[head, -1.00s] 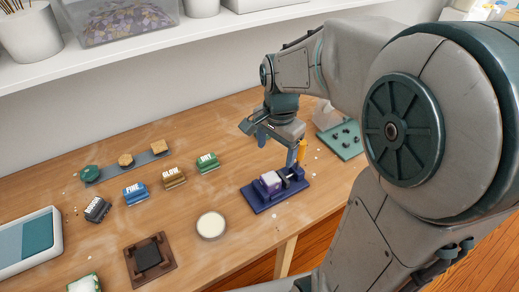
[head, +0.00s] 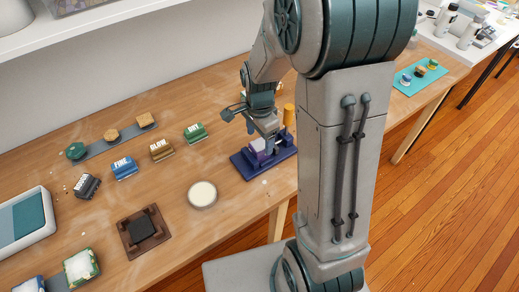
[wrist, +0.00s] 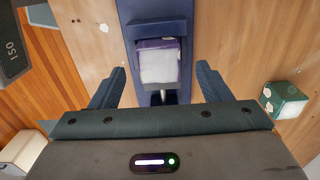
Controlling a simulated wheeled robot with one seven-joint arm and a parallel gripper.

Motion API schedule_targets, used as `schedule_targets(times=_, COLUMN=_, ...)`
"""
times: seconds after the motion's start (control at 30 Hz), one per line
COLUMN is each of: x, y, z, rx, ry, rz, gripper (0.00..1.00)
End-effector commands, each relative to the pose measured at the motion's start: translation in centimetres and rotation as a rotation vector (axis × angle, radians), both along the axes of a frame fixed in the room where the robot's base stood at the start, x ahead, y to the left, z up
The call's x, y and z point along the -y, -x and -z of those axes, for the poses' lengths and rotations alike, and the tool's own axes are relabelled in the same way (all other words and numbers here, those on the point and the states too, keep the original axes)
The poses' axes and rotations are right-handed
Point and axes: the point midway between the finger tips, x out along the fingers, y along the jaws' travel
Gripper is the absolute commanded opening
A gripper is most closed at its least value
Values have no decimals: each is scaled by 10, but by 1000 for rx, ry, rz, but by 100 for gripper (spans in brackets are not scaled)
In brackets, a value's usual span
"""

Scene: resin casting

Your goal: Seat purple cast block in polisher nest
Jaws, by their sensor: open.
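The purple cast block (head: 258,147) with a pale top sits in a navy fixture (head: 245,168) with an orange upright. In the wrist view the block (wrist: 158,65) lies ahead of my gripper (wrist: 160,82), roughly centred between its spread fingers. The gripper is open, with a gap on each side of the block. In the head view my gripper (head: 265,134) is right at the block and partly hides it. A brown base with raised corners and a black pad (head: 143,228), possibly the polisher nest, stands at the front; the pad is bare.
A round cream-filled dish (head: 202,194) lies between the brown base and the navy fixture. Labelled blocks in green (head: 195,132), brown (head: 161,149), blue (head: 124,167) and black (head: 87,186) stand farther back. A white-rimmed tray (head: 55,215) is at the left.

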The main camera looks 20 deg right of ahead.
Motion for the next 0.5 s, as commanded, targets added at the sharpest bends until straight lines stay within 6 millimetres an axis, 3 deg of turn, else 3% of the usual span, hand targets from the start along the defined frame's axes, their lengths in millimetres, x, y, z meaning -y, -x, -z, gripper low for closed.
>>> schedule_targets(times=0.2, x=0, y=2, z=32, rx=-4, ry=0, rz=0, gripper=71)
schedule_targets(times=0.5, x=-1, y=1, z=41, rx=1, ry=0, rz=0, gripper=71)
